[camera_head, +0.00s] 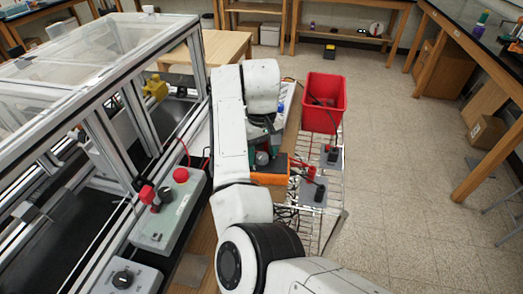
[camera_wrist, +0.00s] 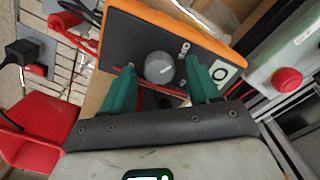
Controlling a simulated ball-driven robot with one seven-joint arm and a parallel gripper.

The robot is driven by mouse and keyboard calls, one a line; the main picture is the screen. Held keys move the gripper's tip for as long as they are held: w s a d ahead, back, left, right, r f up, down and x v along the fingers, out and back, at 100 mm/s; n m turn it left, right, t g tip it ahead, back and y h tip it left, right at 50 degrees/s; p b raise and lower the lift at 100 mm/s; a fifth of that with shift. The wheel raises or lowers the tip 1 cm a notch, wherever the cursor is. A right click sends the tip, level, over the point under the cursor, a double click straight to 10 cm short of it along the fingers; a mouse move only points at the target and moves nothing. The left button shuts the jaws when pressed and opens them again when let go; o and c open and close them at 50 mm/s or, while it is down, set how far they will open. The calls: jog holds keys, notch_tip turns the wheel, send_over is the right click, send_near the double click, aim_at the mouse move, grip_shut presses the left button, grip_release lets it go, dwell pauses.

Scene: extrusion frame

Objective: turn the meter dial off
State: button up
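The meter (camera_wrist: 115,42) is a dark-faced box with an orange rim, and its round grey dial (camera_wrist: 159,67) has a pointer ridge. A small switch and a white marked label sit on the face near the dial. My gripper (camera_wrist: 162,77) has teal fingers, open, one on each side of the dial. A small gap shows at the left finger; I cannot tell whether the right finger touches the dial. In the head view, the meter (camera_head: 270,180) shows its orange side under my gripper (camera_head: 264,160), and my arm partly hides it.
A red bin (camera_head: 323,103) stands behind on the wire rack (camera_head: 330,190). Grey blocks with black plugs and red leads lie right of the meter. A grey control box (camera_head: 170,212) with a red button (camera_head: 181,175) stands left, beside the extrusion frame.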

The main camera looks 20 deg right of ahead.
aim_at(261, 155)
notch_tip(261, 155, up, 11)
jog(key=p, duration=0.1)
jog(key=shift+f, duration=0.15)
dwell(0.4)
dwell(0.4)
